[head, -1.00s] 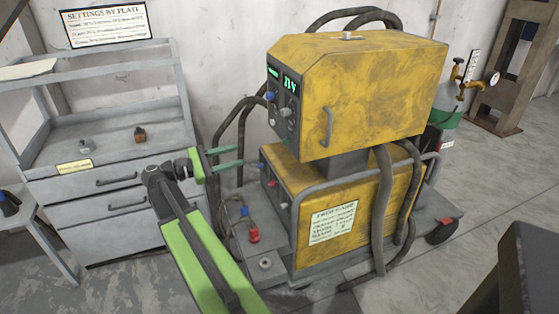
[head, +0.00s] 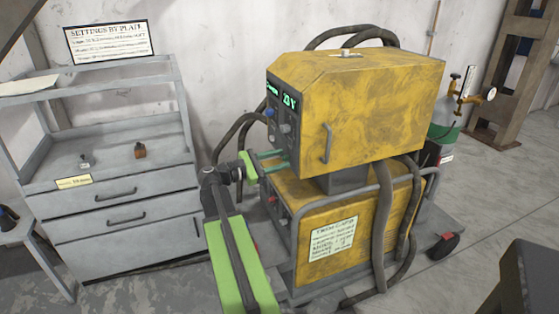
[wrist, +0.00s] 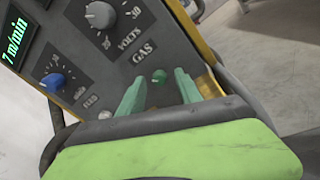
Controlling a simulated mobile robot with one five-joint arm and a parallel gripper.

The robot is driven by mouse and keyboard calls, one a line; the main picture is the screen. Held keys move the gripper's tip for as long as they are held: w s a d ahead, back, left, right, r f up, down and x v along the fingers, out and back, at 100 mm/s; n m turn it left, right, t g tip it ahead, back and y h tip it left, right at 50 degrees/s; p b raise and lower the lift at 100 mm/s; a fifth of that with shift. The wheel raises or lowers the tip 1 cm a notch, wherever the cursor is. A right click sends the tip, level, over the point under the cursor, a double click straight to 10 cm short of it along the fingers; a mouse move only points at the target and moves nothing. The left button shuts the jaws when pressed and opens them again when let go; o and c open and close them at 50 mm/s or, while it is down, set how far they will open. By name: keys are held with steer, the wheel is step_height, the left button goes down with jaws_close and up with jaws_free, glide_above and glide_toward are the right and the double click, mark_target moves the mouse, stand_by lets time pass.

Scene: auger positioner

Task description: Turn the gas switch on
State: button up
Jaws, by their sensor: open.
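My gripper (wrist: 161,77) is open in the wrist view. Its two green fingers stand one on each side of the switch, apart from it as far as I can see. In the head view, my gripper (head: 281,160) is at the lower front of the yellow machine's upper box (head: 370,95). The switch itself is not clear in the head view.
The panel also carries a grey volts dial (wrist: 100,15), a blue feed knob (wrist: 53,82) and a green display (wrist: 12,37). A grey shelf unit (head: 115,190) stands left of the machine. A gas cylinder (head: 443,128) with gauge stands behind it. Thick hoses hang beside the machine.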

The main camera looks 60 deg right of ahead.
steer(key=shift+s+d, duration=0.15)
steer(key=shift+d, duration=0.1)
jaws_close()
